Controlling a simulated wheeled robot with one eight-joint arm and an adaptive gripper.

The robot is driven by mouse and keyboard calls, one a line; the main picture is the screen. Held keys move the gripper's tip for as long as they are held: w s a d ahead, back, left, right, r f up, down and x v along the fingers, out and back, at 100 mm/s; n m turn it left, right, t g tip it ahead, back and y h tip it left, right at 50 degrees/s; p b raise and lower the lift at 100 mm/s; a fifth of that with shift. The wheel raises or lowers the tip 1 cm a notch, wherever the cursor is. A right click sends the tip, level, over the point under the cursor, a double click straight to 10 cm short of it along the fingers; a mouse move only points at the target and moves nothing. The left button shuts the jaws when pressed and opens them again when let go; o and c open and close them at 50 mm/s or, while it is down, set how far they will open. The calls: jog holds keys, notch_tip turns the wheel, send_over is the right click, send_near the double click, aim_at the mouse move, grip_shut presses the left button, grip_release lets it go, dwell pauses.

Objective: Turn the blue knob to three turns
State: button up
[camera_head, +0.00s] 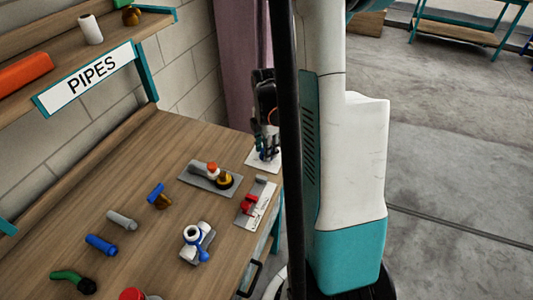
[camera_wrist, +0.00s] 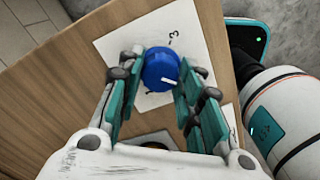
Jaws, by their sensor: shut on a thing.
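The blue knob (camera_wrist: 161,69) is round with a white pointer mark. It sits on a white sheet (camera_wrist: 118,45) at the table's corner. In the wrist view the pointer lies toward the knob's lower right, and a printed "3" shows above it. My gripper (camera_wrist: 160,78) is shut on the knob, one finger on each side. In the head view my gripper (camera_head: 268,140) is over the white sheet (camera_head: 262,160) at the table's far right end; the knob is mostly hidden beneath it there.
The wooden table (camera_head: 150,160) holds a grey plate with fittings (camera_head: 210,178), a plate with a red valve (camera_head: 250,203), a white fitting with a blue handle (camera_head: 197,240) and several loose pipe parts. A shelf with a PIPES sign (camera_head: 90,78) stands behind. Open floor lies right.

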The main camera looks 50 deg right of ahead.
jog(key=shift+m+b, duration=0.35)
jog(key=shift+m, duration=1.75)
jog(key=shift+m, duration=0.4)
jog(key=m, duration=0.3)
jog(key=shift+b, duration=0.3)
jog(key=m, duration=0.2)
jog(key=shift+m, duration=0.3)
jog(key=shift+m+b, duration=0.3)
jog(key=shift+m, duration=0.5)
